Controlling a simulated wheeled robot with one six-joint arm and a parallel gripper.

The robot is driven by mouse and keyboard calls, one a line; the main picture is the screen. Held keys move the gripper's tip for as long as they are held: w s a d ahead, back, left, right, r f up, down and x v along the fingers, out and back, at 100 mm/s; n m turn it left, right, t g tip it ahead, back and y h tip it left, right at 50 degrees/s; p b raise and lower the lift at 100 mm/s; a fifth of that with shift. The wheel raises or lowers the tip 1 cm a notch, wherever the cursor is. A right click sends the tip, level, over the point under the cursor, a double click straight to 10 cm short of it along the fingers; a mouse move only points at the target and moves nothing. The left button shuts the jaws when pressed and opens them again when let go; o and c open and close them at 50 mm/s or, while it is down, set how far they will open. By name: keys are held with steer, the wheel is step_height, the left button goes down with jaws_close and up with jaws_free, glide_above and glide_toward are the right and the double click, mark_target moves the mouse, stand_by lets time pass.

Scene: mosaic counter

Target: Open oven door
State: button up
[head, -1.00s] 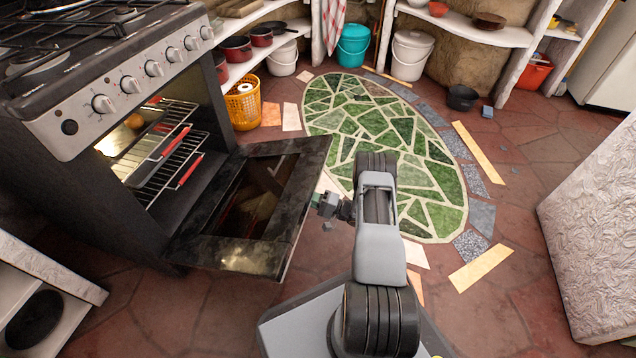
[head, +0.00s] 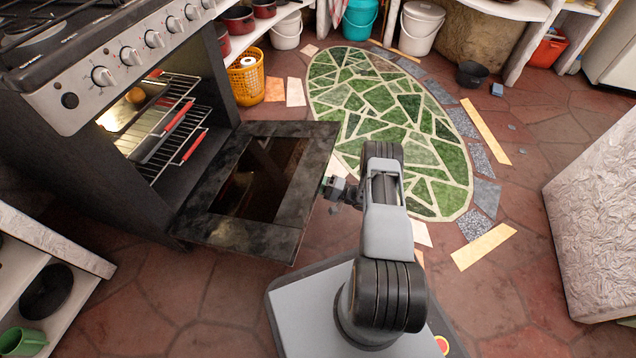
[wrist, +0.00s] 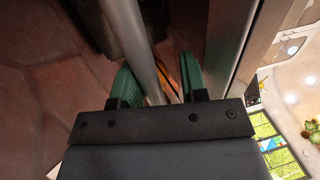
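The oven (head: 60,150) stands at the left of the head view. Its door (head: 250,237) is swung down, close to level, and the lit interior with its racks (head: 165,140) shows. My gripper (head: 333,188) is beside the door's outer edge. In the wrist view a metal bar, the door handle (wrist: 142,45), runs between my two green fingertips (wrist: 157,85). The bar lies close to the left finger, and a gap shows between it and the right finger. Whether the left finger touches it is unclear. The handle is hidden in the head view.
A green mosaic oval (head: 400,130) covers the floor beyond my arm. A white textured block (head: 600,220) stands at the right. A yellow basket (head: 246,80) is beyond the oven. A low shelf with a green mug (head: 22,341) is at the lower left. Floor around the door is clear.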

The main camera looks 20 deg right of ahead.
steer(key=shift+o, duration=0.5)
steer(key=p+v, duration=0.2)
steer(key=v, duration=1.1)
steer(key=shift+s+d, duration=0.25)
steer(key=shift+f, duration=0.1)
steer(key=shift+s, duration=0.1)
